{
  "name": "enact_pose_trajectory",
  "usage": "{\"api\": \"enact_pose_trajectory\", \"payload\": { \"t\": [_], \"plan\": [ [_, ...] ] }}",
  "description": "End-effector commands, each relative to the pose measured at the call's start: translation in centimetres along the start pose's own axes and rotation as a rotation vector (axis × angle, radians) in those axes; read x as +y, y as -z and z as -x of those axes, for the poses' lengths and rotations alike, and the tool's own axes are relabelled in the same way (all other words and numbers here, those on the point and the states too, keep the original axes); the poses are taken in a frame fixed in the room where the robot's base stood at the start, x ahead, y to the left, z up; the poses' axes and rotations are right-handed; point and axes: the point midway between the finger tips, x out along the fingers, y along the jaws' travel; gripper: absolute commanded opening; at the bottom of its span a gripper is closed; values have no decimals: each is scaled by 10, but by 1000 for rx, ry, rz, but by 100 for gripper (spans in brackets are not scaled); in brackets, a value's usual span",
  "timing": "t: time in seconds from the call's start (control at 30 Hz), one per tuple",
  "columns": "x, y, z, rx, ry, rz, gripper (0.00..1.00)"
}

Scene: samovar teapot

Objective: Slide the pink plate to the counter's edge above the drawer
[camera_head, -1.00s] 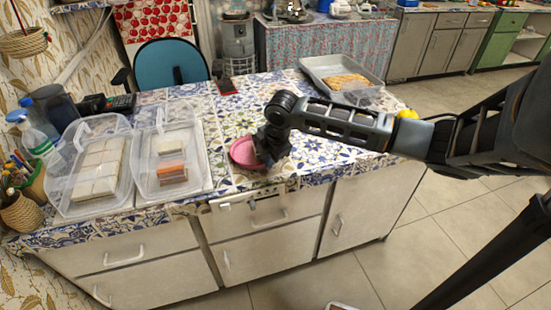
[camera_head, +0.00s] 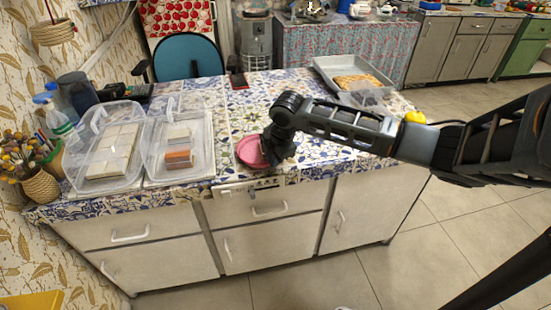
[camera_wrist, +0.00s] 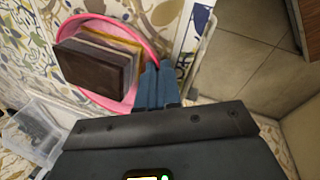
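The pink plate (camera_head: 249,151) lies on the tiled counter near its front edge, above a drawer (camera_head: 262,206). In the wrist view the plate (camera_wrist: 72,27) carries a dark brown block (camera_wrist: 92,68) with thin pale slabs beside it. My gripper (camera_wrist: 158,70) points down at the plate's rim on the side toward the counter's edge. Its two blue fingers are together with only a thin line between them. They overlap the rim in view; whether the rim is between them is hidden. In the head view my gripper (camera_head: 274,158) covers the plate's right side.
Two clear plastic bins (camera_head: 105,150) (camera_head: 178,145) stand left of the plate. A metal tray (camera_head: 326,72) with food is at the back right. A blue chair (camera_head: 190,56) is behind the counter. The floor (camera_head: 440,240) shows beyond the front edge.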

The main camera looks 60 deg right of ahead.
Motion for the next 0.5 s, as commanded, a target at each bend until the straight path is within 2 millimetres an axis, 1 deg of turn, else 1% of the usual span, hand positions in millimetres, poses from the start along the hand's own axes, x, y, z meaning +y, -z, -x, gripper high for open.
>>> {"api": "enact_pose_trajectory", "payload": {
  "t": [0.03,0.07,0.1,0.33,0.5],
  "plan": [
    [0,0,0,0,0,0,0],
    [0,0,0,0,0,0,7],
    [0,0,0,0,0,0,10],
    [0,0,0,0,0,0,32],
    [0,0,0,0,1,0,34]
  ]
}}
